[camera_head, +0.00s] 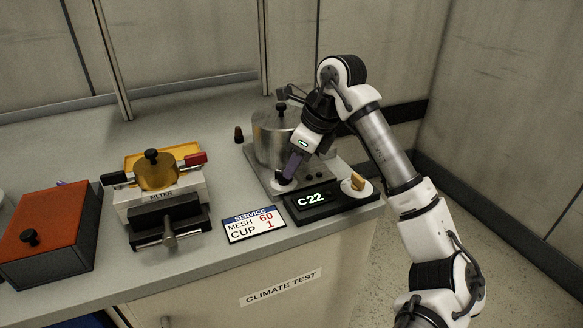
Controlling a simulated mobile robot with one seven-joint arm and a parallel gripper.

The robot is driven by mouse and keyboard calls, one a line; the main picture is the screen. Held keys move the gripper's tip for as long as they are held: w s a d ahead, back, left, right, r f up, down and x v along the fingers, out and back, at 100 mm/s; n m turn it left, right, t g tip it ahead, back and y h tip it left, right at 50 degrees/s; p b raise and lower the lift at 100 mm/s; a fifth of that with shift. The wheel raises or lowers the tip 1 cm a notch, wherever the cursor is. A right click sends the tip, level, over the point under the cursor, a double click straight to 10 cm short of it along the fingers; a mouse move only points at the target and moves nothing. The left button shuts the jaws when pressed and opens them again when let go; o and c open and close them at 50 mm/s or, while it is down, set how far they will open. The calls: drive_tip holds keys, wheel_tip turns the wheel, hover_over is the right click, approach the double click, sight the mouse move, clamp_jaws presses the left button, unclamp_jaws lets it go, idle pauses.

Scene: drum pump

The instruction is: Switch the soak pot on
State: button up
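The soak pot (268,140) is a metal pot with a lid, standing on a grey base plate at the back right of the counter. Its right side is partly hidden by my gripper. In front of it a black display unit (318,198) reads "C22". A tan knob on a white disc (357,182) sits at the unit's right end. I cannot tell whether the fingers touch or grip that knob.
A sign (254,224) reading "SERVICE, MESH 60, CUP 1" lies left of the display. A filter unit (160,188) with a yellow cup and clamp stands further left. An orange-topped box (50,235) is at far left. A small dark peg (238,134) stands beside the pot.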

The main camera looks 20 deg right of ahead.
drive_tip(key=shift+x, duration=1.2)
clamp_jaws()
